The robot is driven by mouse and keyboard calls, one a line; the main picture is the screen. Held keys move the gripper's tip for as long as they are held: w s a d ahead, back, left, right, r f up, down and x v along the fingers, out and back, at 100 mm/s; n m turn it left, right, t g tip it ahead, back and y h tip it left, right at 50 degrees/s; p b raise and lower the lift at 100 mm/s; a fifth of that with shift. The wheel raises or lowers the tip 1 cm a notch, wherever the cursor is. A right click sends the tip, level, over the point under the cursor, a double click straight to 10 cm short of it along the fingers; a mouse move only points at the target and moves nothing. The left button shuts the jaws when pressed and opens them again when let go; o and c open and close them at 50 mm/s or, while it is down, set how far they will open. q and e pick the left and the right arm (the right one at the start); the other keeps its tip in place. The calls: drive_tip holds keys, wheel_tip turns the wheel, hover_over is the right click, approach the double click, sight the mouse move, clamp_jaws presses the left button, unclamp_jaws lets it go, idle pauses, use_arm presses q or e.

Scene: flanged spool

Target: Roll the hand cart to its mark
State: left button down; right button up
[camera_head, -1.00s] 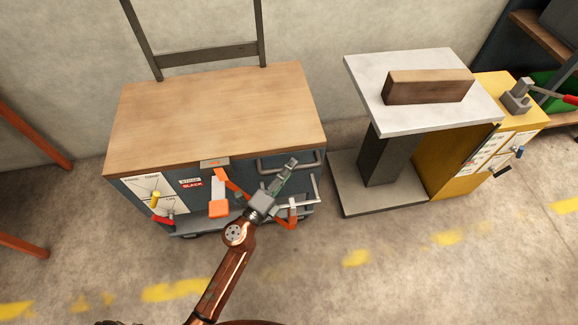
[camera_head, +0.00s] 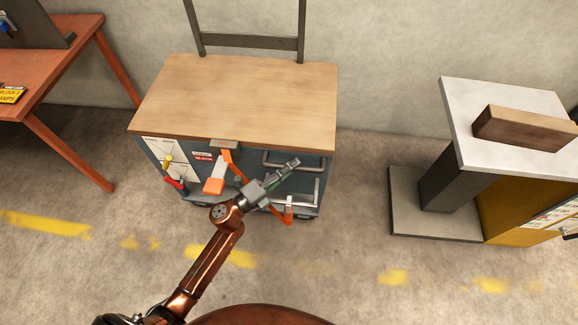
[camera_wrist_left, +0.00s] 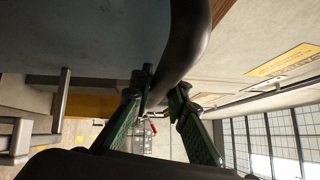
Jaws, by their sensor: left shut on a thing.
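The hand cart (camera_head: 240,90) has a wooden top, a blue-grey body and a dark upright frame at its back. It stands on the floor near the wall. Its front carries grey bar handles (camera_head: 305,164) at the right. My left gripper (camera_head: 290,165) reaches across the front to the upper bar. In the left wrist view the green fingers (camera_wrist_left: 160,95) are closed around a dark curved bar (camera_wrist_left: 186,45). No floor mark can be clearly identified as the cart's; worn yellow paint (camera_head: 228,256) lies in front of it.
An orange-red bench (camera_head: 60,55) stands left of the cart, its leg close to the cart's side. A white-topped stand (camera_head: 460,110) with a brown block (camera_head: 525,128) and a yellow cabinet (camera_head: 500,215) are at the right. Bare floor separates cart and stand.

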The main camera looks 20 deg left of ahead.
use_arm(q)
drive_tip(key=shift+a+f, duration=0.1)
drive_tip(key=shift+a, duration=0.15)
drive_tip(key=c, duration=2)
unclamp_jaws()
drive_tip(key=shift+a, duration=0.1)
drive_tip(key=shift+o, duration=0.8)
drive_tip(key=v, duration=1.2)
